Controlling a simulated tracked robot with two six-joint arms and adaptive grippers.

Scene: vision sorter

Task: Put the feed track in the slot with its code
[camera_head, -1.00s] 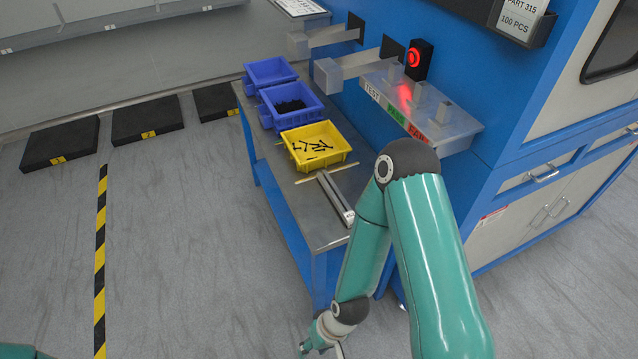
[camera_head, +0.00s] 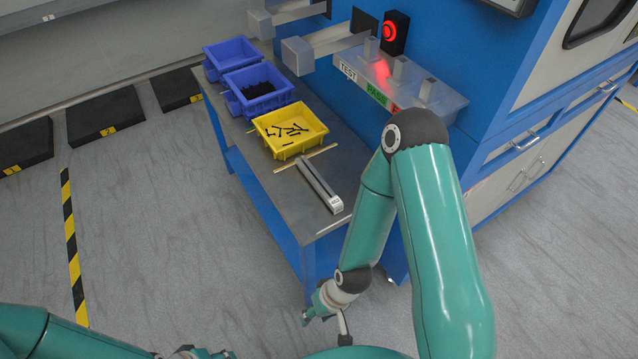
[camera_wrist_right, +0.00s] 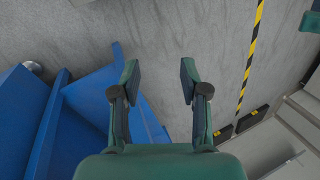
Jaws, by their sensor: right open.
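The feed track (camera_head: 322,186) is a long, narrow grey rail with a pale end block. It lies on the bench top, in front of the yellow bin; no code on it is readable. Two pale box-ended chutes (camera_head: 299,56) stick out of the blue machine; I cannot make out slot codes. My right gripper (camera_head: 325,322) is low beside the bench's near end, below its top and apart from the track. In the right wrist view its two fingers (camera_wrist_right: 157,82) are spread with nothing between them. Only parts of my left arm show at the bottom left; its fingers are not seen.
The bench (camera_head: 300,222) carries a yellow bin (camera_head: 288,130) with dark parts and two blue bins (camera_head: 262,90). A shelf (camera_head: 410,92) with TEST and PASS labels and a red-lit device (camera_head: 393,32) sit on the machine.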

